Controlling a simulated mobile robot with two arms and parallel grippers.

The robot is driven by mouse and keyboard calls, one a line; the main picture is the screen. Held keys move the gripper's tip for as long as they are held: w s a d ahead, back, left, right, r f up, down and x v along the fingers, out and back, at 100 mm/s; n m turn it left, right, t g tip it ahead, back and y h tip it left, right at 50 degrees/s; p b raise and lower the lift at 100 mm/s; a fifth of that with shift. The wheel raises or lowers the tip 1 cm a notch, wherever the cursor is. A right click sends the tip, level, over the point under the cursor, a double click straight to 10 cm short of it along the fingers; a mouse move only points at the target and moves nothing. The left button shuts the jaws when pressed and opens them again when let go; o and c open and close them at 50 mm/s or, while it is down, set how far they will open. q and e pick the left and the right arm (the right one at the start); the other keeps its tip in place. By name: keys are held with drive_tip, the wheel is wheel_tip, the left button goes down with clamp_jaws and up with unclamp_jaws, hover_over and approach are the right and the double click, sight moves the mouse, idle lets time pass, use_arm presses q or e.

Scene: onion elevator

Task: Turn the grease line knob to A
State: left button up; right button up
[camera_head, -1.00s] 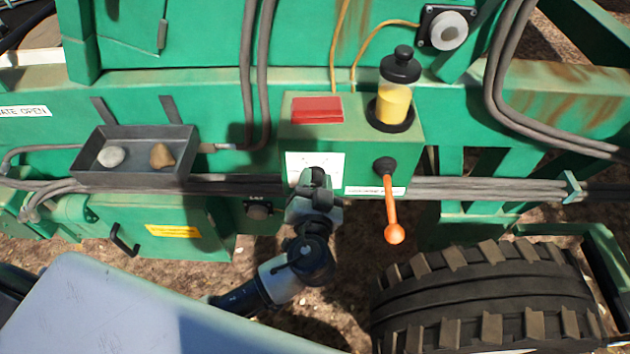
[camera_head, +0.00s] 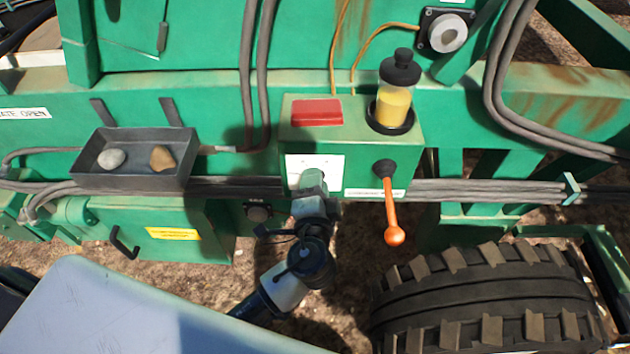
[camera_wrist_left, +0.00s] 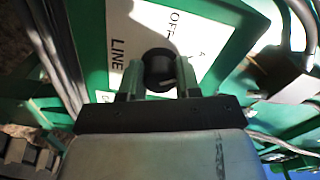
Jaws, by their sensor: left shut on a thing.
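The grease line knob (camera_wrist_left: 159,70) is a round black knob on a white label plate (camera_wrist_left: 205,35) in the left wrist view. The plate reads "OFF" and "LINE", and a small "A" shows to the upper right of the knob. My left gripper (camera_wrist_left: 159,85) has a finger on each side of the knob and is shut on it. In the head view my left gripper (camera_head: 312,185) is against the white plate (camera_head: 300,168) on the green box and hides the knob. I cannot read the knob's pointer clearly. My right gripper is not in view.
An orange-handled lever (camera_head: 391,215) hangs to the right of the plate. A yellow grease reservoir (camera_head: 393,105) and a red block (camera_head: 316,112) sit on the box top. A tray (camera_head: 135,180) with two stones is left, a large tire (camera_head: 480,300) below right.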

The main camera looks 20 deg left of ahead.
use_arm(q)
drive_tip(key=shift+m, duration=0.5)
drive_tip(key=o, duration=0.9)
drive_tip(key=shift+o, duration=0.2)
drive_tip(key=b+v, duration=0.4)
drive_tip(key=v, duration=0.6)
drive_tip(key=shift+s, duration=0.4)
drive_tip(key=shift+d, duration=0.15)
